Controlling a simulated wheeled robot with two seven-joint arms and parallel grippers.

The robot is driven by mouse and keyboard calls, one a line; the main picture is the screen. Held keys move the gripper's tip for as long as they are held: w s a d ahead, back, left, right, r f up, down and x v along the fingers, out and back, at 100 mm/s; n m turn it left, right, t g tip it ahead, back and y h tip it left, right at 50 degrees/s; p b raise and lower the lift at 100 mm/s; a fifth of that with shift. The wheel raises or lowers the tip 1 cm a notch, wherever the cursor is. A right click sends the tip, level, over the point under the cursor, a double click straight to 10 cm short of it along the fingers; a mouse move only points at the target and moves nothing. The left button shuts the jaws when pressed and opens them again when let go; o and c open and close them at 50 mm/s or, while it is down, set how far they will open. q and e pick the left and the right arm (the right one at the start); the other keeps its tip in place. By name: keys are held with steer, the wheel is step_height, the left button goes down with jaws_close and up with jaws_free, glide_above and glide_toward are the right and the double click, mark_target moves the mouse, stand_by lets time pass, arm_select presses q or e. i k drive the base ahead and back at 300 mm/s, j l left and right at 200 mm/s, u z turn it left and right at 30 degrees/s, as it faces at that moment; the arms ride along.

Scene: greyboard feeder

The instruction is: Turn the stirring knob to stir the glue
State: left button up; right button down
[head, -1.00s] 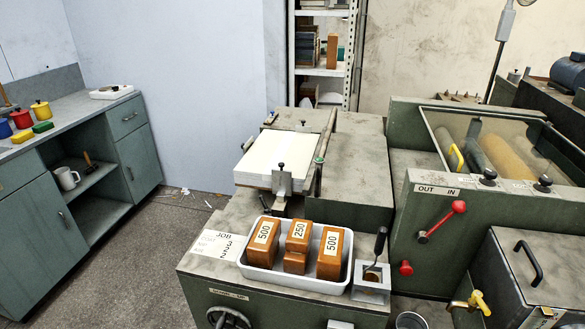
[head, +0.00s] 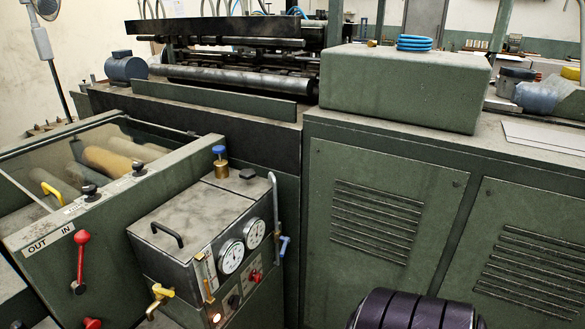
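A glue unit (head: 190,208) with a grey metal lid and a black handle (head: 167,235) stands left of centre. Its front panel has two round white gauges (head: 231,256), a red knob (head: 256,276), a black knob (head: 234,301) and a lit lamp (head: 216,318). A brass fitting with a blue cap (head: 220,160) and a low black knob (head: 248,173) sit at the back of its top. No label shows which knob is for stirring.
A yellow-handled tap (head: 160,294) sticks out at the unit's left. The roller machine (head: 112,206) with a red lever (head: 81,260) is at left. Green vented cabinets (head: 378,215) fill the right. A blue-handled pipe (head: 282,245) runs down the unit's right edge.

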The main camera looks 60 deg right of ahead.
mark_target(247, 174)
steer(key=z, duration=1.5)
